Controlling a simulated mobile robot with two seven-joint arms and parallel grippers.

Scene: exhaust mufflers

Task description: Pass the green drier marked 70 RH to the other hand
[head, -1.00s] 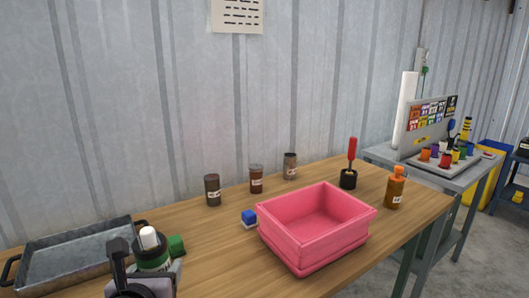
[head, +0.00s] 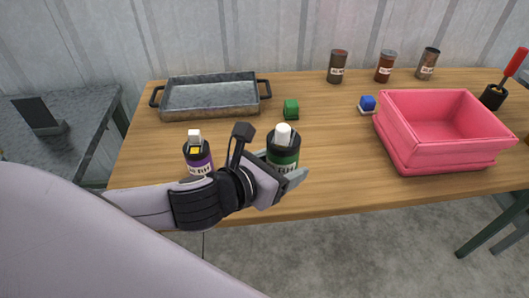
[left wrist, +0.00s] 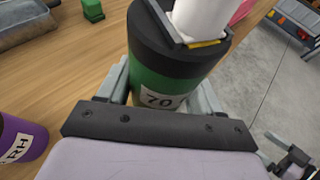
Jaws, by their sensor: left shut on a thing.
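The green drier (head: 284,149), a dark bottle with a green band and white top, is near the table's front edge in the head view. In the left wrist view the drier (left wrist: 160,78) shows "70" on its label. My left gripper (head: 282,174) is shut on it, one finger on each side. The drier looks upright in the head view; whether its base touches the table is hidden. In the left wrist view, a dark and grey part at the lower right looks like my right gripper (left wrist: 292,163); its jaws are unclear. It is apart from the drier.
A purple-banded bottle (head: 198,160) stands left of the drier, close to my left wrist. A metal tray (head: 208,113), a green block (head: 291,110), a blue block (head: 367,104) and a pink bin (head: 425,160) are on the table (head: 330,150). Several jars stand at the back.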

